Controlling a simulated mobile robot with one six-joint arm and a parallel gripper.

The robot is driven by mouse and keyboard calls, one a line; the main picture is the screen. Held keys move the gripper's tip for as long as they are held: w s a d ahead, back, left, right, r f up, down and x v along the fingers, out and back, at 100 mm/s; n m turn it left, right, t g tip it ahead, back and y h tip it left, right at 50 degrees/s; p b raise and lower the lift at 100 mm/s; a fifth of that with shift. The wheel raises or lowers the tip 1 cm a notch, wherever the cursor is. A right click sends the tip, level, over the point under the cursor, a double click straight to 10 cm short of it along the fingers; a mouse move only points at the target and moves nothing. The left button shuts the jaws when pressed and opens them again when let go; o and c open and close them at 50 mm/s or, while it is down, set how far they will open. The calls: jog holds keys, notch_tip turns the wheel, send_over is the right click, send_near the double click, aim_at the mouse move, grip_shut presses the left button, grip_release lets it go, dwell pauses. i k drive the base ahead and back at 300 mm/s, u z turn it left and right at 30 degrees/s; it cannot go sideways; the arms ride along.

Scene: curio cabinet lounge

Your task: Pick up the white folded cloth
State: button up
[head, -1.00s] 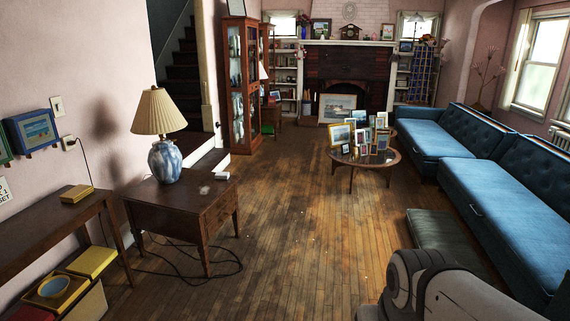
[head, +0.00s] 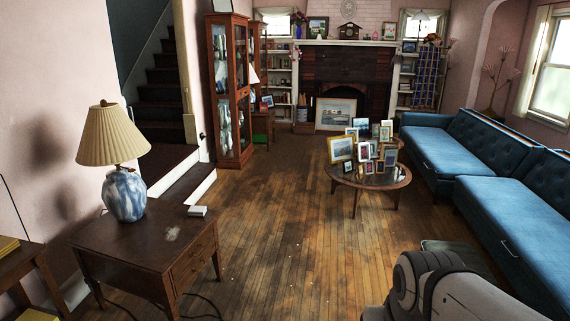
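A small white flat block-like thing (head: 198,211) lies near the back right edge of the dark wooden side table (head: 128,247) in the head view. It may be the white folded cloth, but it is too small to tell. A pale patch (head: 172,233) shows on the same tabletop in front of it; I cannot tell what it is. A grey and white part of my arm fills the bottom right of the view. My gripper is not in view.
A blue and white lamp (head: 124,193) stands on the side table. A round table (head: 367,181) crowded with picture frames stands mid-room. Blue sofas (head: 520,220) line the right. A cabinet (head: 231,95) stands at the back left. The wooden floor (head: 285,225) between is clear.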

aim_at(194, 210)
jog(key=u, duration=0.2)
jog(key=i, duration=1.6)
jog(key=u, duration=0.7)
jog(key=i, duration=1.8)
jog(key=u, duration=0.4)
jog(key=i, duration=0.65)
jog(key=u, duration=0.3)
